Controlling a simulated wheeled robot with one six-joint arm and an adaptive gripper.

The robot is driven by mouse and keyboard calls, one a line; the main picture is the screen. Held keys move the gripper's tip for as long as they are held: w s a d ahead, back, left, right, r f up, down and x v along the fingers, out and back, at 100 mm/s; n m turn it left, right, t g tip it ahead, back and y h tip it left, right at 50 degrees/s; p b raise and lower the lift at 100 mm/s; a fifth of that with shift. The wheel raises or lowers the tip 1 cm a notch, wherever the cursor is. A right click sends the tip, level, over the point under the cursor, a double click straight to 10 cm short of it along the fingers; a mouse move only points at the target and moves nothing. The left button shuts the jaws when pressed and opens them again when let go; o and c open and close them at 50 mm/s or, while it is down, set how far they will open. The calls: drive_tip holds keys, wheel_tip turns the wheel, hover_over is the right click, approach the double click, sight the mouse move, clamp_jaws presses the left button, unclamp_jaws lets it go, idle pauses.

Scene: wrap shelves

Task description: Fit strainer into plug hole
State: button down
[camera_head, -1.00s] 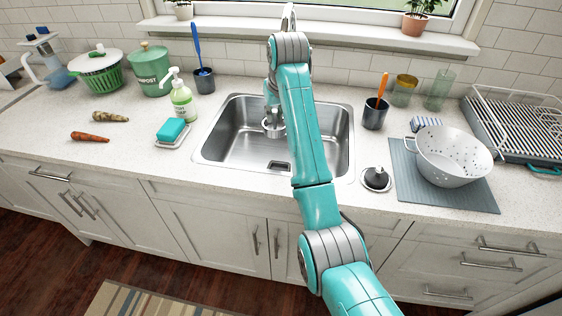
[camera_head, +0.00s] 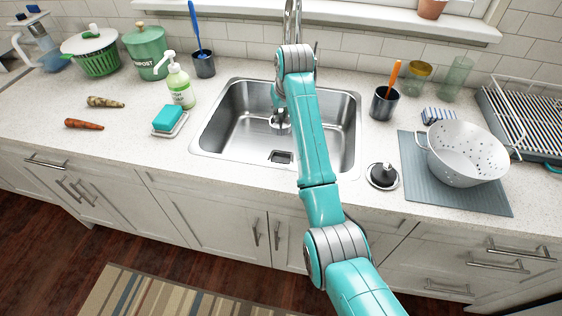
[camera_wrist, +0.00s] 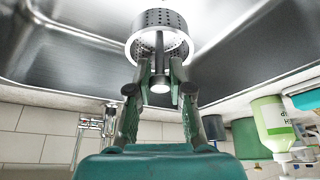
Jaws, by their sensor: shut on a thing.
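The strainer (camera_wrist: 160,32) is a metal basket with holes, a bright rim and a central post. In the wrist view, my gripper (camera_wrist: 160,78) is shut on the post, with the basket beyond the fingertips. In the head view, the strainer (camera_head: 279,122) hangs inside the steel sink (camera_head: 236,139), below my gripper (camera_head: 279,103), toward the back of the basin. I cannot tell its height above the basin floor. The plug hole does not show clearly in either view. A dark rectangular opening (camera_head: 281,157) shows near the sink's front side.
A black plunger-like stopper (camera_head: 382,174) stands right of the sink, beside a white colander (camera_head: 463,152) on a grey mat. A soap dish (camera_head: 171,124) and soap bottle (camera_head: 180,84) stand at left. The tap (camera_head: 291,25) rises behind the basin.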

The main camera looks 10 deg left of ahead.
sight(286, 134)
wheel_tip(286, 134, down, 16)
idle(0.6)
drive_tip(key=shift+f, duration=0.1)
drive_tip(key=c, duration=1.1)
unclamp_jaws()
drive_tip(key=shift+o, duration=0.2)
drive_tip(key=v, duration=1.2)
